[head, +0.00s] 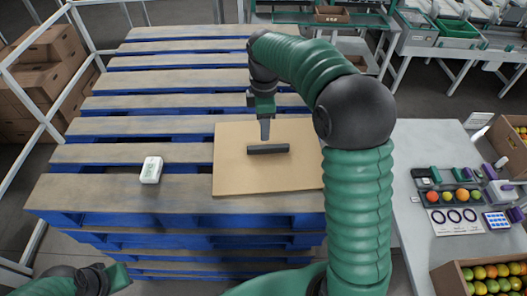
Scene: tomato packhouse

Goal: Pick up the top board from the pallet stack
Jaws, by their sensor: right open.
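A flat tan board (235,180) lies on top of the blue pallet stack (95,192), toward its right side. A dark bar (268,149), like a handle, lies across the middle of the board. My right gripper (265,137) points down just above the bar and is open. Whether its fingers touch the bar is hard to tell. My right arm covers the board's right edge. My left gripper (118,277) is at the bottom left, in front of the stack and away from the board; its finger opening does not show clearly.
A small white device (151,170) lies on the pallet slats left of the board. A grey table (420,232) on the right holds a tray of tomatoes (447,196) and tools. Cardboard boxes (40,75) stand behind a white frame (35,108) on the left. The pallet's far slats are clear.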

